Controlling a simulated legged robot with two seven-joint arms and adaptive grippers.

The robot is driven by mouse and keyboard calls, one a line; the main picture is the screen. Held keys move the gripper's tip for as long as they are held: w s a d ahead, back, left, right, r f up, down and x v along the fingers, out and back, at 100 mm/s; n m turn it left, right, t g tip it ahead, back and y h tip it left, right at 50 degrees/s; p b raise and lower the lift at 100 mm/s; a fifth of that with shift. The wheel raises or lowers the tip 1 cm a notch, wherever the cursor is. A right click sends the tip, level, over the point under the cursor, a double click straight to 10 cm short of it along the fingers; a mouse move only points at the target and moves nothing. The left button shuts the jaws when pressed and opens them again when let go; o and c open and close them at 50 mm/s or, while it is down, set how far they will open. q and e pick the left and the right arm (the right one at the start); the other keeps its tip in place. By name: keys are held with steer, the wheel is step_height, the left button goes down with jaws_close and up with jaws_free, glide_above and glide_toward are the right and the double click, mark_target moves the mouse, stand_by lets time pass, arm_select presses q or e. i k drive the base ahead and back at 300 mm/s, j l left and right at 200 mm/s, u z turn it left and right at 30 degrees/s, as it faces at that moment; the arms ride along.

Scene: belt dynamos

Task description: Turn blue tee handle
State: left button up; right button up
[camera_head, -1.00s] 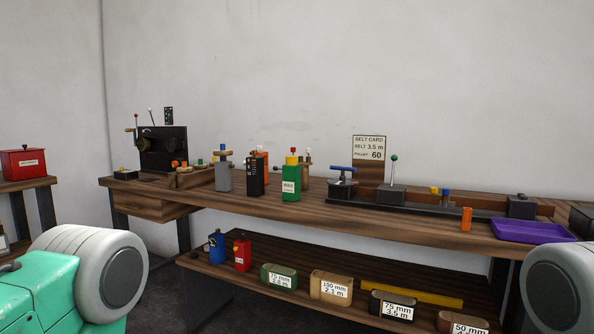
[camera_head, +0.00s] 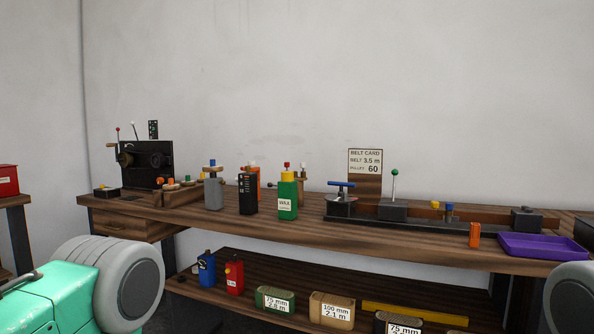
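The blue tee handle (camera_head: 341,184) sits on top of a small grey post at the left end of a long dark fixture (camera_head: 430,223) on the workbench. Its bar lies roughly level, running left to right. Nothing touches it. Parts of my own arms show at the lower left and lower right edges, but neither gripper is in view.
Left of the handle stand a green wax bottle (camera_head: 288,200), a black device (camera_head: 248,193) and a grey bottle (camera_head: 213,190). A lever with a green knob (camera_head: 394,172) stands right of it. An orange block (camera_head: 475,235) and a purple tray (camera_head: 543,246) are farther right.

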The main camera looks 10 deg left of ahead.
mark_target(341, 184)
steer(key=i+l, duration=0.1)
steer(key=i, duration=1.3)
